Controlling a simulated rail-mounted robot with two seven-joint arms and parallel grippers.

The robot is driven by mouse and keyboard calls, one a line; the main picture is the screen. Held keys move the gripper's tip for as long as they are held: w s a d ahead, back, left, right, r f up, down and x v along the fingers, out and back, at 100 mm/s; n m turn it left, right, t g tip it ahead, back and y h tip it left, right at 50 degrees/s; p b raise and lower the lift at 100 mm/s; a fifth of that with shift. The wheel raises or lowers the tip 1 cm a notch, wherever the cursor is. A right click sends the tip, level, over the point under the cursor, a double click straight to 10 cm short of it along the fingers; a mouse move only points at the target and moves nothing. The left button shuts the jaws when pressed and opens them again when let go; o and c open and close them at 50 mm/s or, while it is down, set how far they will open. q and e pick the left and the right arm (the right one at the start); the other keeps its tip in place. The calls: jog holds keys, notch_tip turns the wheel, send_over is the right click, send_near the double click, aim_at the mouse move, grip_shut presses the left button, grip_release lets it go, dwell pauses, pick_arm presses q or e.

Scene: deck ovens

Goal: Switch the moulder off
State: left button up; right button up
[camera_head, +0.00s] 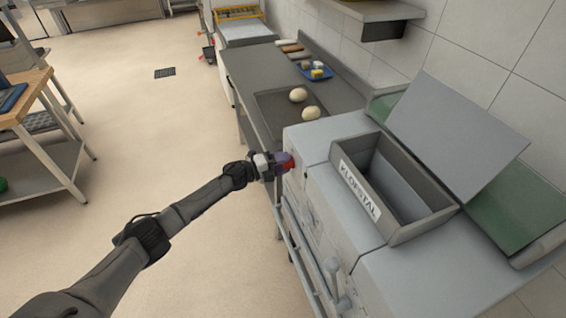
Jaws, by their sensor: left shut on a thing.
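The moulder (338,235) is a light grey machine on the right, with an open hopper and a raised grey plate on top. Its hopper label reads what looks like "KLOFSTAL". My right gripper is not in view.
A steel table (245,72) behind the moulder holds two pale dough balls (304,104) and a blue tray (316,74). A lever (336,281) sticks out from the moulder's front. A wooden-topped table (32,97) stands at the left. The floor between is clear.

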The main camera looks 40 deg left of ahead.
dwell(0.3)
pick_arm(q)
jog(key=o, duration=0.9)
jog(key=v, duration=1.3)
jog(key=shift+s+a, duration=0.15)
jog(key=shift+s, duration=0.2)
jog(key=shift+f, duration=0.1)
